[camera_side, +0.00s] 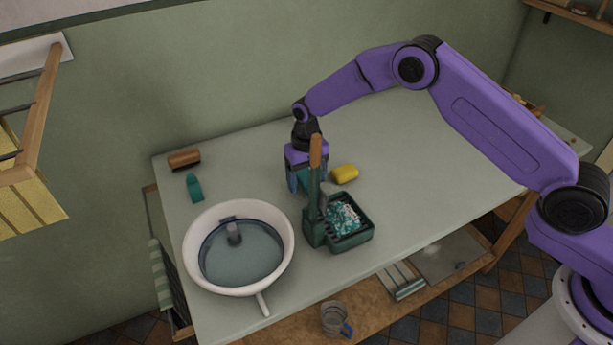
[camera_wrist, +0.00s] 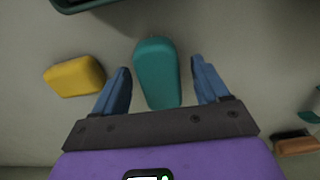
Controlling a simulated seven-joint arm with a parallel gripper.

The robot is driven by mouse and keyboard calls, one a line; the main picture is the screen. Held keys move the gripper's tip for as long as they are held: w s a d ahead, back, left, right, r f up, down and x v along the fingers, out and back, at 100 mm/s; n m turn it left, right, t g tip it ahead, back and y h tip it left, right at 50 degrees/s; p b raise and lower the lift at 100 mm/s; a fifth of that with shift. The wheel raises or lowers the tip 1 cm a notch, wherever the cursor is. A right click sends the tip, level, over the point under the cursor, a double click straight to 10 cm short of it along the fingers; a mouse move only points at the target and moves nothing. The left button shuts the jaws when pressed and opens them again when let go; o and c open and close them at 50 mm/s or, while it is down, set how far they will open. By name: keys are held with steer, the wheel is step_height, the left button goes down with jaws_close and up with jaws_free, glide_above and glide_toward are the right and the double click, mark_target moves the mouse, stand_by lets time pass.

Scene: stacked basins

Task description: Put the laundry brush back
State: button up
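My gripper (camera_side: 304,185) is low over the table behind the green caddy (camera_side: 365,238). In the wrist view its two blue fingers (camera_wrist: 160,84) are spread, with a rounded teal block (camera_wrist: 157,72) between them and a gap on each side. I cannot tell if that block is a brush; its underside is hidden. A brown block with a dark lower side (camera_side: 184,159), brush-like, lies at the table's back left. It also shows at the right of the wrist view (camera_wrist: 297,145). The caddy holds a teal-and-white patterned item (camera_side: 345,218) and has a tall wooden-topped upright (camera_side: 315,151).
A white basin of water (camera_side: 288,245) stands at the front left. A teal item (camera_side: 194,187) lies behind it. A yellow block (camera_side: 344,173) lies right of my gripper; it shows left in the wrist view (camera_wrist: 75,76). The table's right side is clear.

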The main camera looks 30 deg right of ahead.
mark_target(307, 177)
step_height(307, 177, up, 12)
steer(key=shift+r, duration=0.2)
stand_by(0.4)
steer(key=s+d+r+n, duration=0.3)
steer(key=s+r, duration=0.1)
steer(key=s, duration=0.6)
steer(key=s+d+r+n, duration=0.2)
steer(key=s+r+n, duration=0.15)
steer(key=s, duration=0.65)
steer(key=s+d+n, duration=0.3)
steer(key=s+d, duration=0.3)
steer(key=s, duration=0.4)
steer(key=s+d+n, duration=0.3)
steer(key=s+d, duration=0.4)
steer(key=s, duration=0.3)
steer(key=shift+s+d+r, duration=0.3)
steer(key=shift+r, duration=0.05)
